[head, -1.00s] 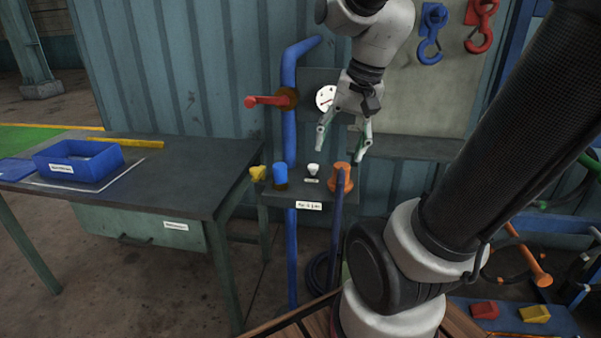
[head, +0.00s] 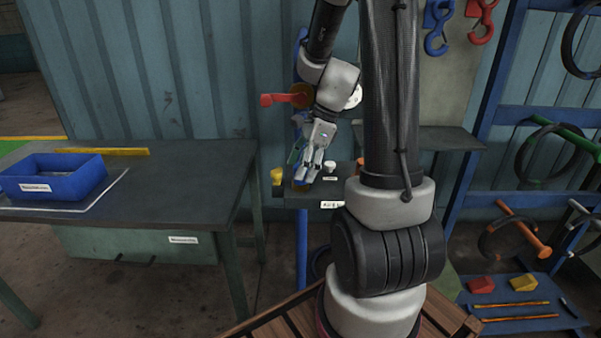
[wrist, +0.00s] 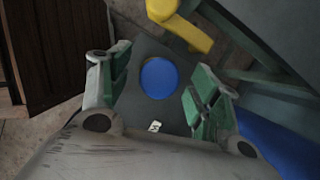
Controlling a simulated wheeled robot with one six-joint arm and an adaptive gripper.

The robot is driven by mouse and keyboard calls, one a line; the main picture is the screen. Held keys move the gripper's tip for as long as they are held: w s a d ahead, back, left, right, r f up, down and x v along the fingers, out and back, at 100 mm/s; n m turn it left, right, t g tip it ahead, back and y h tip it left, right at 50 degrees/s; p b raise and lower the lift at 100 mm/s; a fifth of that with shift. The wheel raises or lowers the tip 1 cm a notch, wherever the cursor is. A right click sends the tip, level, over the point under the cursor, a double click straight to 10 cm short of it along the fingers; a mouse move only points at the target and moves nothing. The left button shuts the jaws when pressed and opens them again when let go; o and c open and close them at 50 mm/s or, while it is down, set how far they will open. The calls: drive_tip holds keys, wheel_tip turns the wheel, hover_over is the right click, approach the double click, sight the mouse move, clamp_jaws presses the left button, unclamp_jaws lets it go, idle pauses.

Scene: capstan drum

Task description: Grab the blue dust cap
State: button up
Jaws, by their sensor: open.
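The blue dust cap shows in the wrist view (wrist: 159,77) as a round blue top on a dark shelf, between my gripper's two fingers. My gripper (wrist: 160,92) is open, pointing down over the cap, with one green-padded finger on each side and apart from it. In the head view my gripper (head: 307,172) is over the left part of the small shelf (head: 290,201) and hides the cap. I cannot tell the exact height of the fingertips relative to the cap.
A yellow fitting (head: 277,177) sits at the shelf's left edge, close to the cap. A white knob (head: 329,168) stands to the right. A red lever (head: 285,99) is on the wall above. A workbench (head: 190,180) with a blue bin (head: 55,180) is at left.

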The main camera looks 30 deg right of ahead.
drive_tip(key=shift+w+a+f, duration=0.1)
drive_tip(key=shift+a+f, duration=0.05)
drive_tip(key=shift+f, duration=0.4)
drive_tip(key=c, duration=0.9)
drive_tip(key=shift+c, duration=0.2)
